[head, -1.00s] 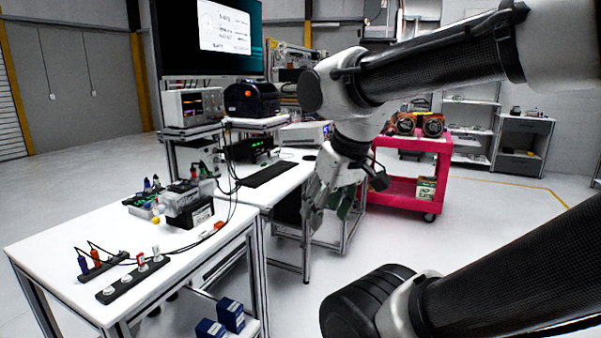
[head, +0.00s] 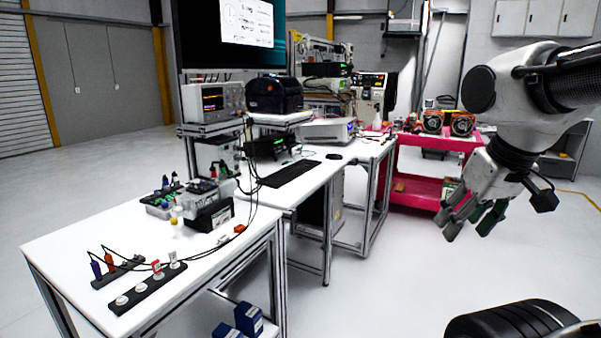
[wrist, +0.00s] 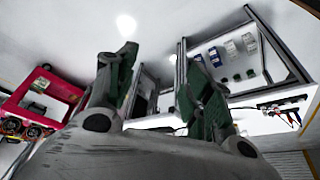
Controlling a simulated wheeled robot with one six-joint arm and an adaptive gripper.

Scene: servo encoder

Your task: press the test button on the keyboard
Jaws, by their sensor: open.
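A black keyboard (head: 289,173) lies on the white desk (head: 318,183) in the head view, left of the mouse. A test button cannot be made out on it at this size. My gripper (head: 463,229) hangs over open floor at the right, in front of the pink cart and well to the right of the keyboard. Its fingers are apart and nothing is between them. In the wrist view my gripper (wrist: 158,62) shows its two green-padded fingers spread wide. The keyboard cannot be made out in the wrist view.
A black mouse (head: 334,156) lies beside the keyboard. A monitor (head: 229,36) hangs above the benches. The front table (head: 90,238) holds switch strips, cables and a black device. A pink cart (head: 415,186) stands behind my gripper. The floor between desk and gripper is clear.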

